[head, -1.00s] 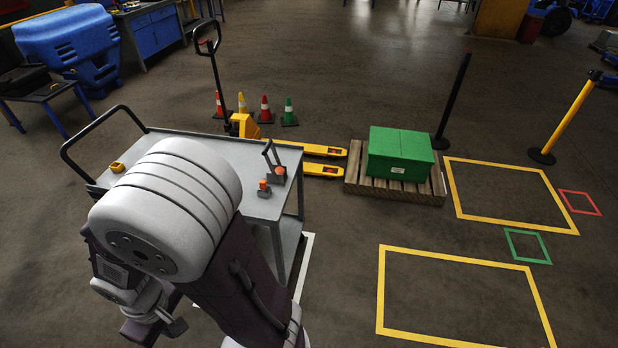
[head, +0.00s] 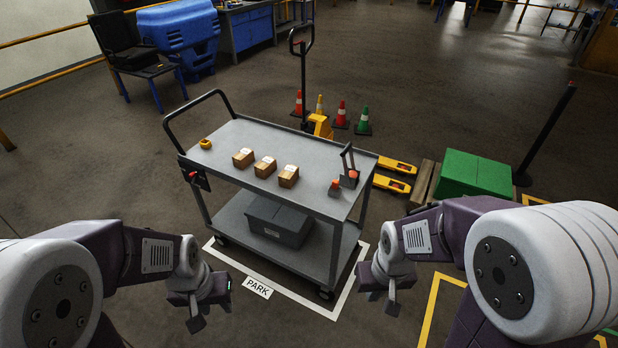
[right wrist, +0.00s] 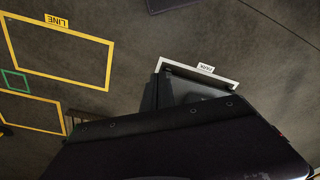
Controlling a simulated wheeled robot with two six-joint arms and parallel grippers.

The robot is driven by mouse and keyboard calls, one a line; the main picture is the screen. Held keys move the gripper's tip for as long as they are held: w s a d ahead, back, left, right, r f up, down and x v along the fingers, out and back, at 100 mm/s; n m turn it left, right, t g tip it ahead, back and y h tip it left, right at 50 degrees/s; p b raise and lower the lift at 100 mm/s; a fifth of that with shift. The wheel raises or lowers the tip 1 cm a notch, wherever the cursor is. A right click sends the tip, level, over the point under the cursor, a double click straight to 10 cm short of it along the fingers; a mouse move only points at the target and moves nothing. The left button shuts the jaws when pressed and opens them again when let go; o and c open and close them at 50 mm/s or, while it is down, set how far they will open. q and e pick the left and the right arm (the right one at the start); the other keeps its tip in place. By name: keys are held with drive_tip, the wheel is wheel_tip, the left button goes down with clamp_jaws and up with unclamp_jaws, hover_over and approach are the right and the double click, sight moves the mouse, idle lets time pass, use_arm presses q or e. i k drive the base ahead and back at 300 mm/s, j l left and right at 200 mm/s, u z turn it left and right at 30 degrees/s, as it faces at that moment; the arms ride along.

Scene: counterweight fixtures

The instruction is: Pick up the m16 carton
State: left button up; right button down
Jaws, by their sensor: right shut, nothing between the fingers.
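Three small brown cartons, a left one (head: 243,158), a middle one (head: 265,167) and a right one (head: 288,176), stand in a row on the grey cart's top shelf (head: 225,140). Their pale labels are too small to read, so I cannot tell which is m16. My left gripper (head: 196,318) hangs in front of the cart's left side, low and apart from the cartons; its jaws are unclear. My right gripper (head: 378,298) is shut and empty, near the cart's front right, apart from the cartons. No carton shows in the right wrist view.
A yellow object (head: 205,144) lies at the shelf's left end. A clamp-like tool (head: 349,172) and small orange-topped weight (head: 334,188) stand at its right. A dark bin (head: 275,222) sits on the lower shelf. A pallet jack (head: 395,186) and green crate (head: 475,174) are beyond.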

sight(288, 175)
drive_tip(key=i+j+z, duration=0.1)
drive_tip(key=i+j, duration=0.3)
drive_tip(key=j, duration=0.25)
drive_tip(key=i+j+z, duration=0.25)
drive_tip(key=i+j, duration=0.15)
drive_tip(key=j, duration=0.35)
drive_tip(key=i+j, duration=0.2)
drive_tip(key=j, duration=0.15)
drive_tip(key=i+j+z, duration=0.15)
drive_tip(key=j, duration=0.25)
drive_tip(key=i+j, duration=0.2)
drive_tip(key=j, duration=0.2)
drive_tip(key=i+j+z, duration=0.15)
drive_tip(key=j, duration=0.25)
